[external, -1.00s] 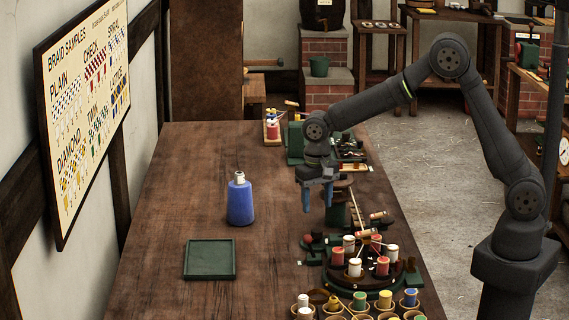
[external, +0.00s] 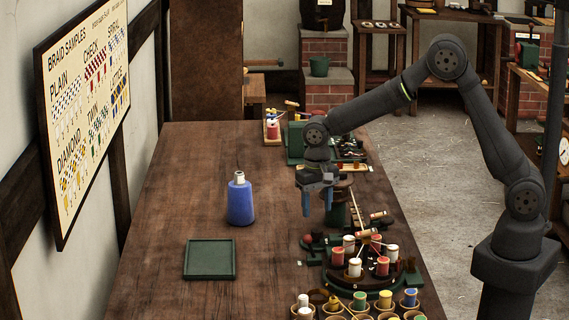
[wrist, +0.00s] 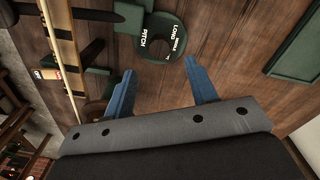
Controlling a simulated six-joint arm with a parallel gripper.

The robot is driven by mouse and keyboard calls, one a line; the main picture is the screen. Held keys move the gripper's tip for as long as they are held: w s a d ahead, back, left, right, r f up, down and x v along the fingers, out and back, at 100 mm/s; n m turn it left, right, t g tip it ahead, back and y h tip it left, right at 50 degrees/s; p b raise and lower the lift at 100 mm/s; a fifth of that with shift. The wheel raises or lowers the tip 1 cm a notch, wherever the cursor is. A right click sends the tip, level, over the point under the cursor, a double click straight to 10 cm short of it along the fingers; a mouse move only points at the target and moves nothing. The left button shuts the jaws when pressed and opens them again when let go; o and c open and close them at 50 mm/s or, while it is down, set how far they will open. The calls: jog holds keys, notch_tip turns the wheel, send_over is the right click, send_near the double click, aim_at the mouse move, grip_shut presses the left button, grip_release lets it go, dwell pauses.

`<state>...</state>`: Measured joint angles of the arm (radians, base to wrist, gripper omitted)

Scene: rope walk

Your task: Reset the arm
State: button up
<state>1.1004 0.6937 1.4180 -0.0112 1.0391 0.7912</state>
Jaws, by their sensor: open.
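My gripper (external: 317,204) hangs over the right side of the wooden table, its blue fingers pointing down. The fingers are apart and nothing is between them. The wrist view also shows my gripper (wrist: 160,74) with its two blue fingers spread and empty. Beyond the fingertips there is a dark green round piece with white lettering (wrist: 151,49), among it the word PITCH. My arm reaches in from the right, bent at a high elbow.
A blue bottle-shaped thing (external: 240,204) stands upright left of my gripper. A square green tray (external: 210,275) lies in front of it. Spools on a round stand (external: 356,268) and several cups of spools crowd the front right. The table's left half is mostly clear.

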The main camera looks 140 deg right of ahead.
aim_at(317, 230)
notch_tip(317, 230, down, 7)
jog(key=shift+f, duration=0.1)
jog(key=shift+r+n, duration=0.2)
jog(key=shift+n, duration=0.6)
jog(key=n, duration=0.7)
notch_tip(317, 230, up, 12)
jog(key=shift+f, duration=0.25)
jog(key=shift+o, duration=0.5)
jog(key=shift+a, duration=0.1)
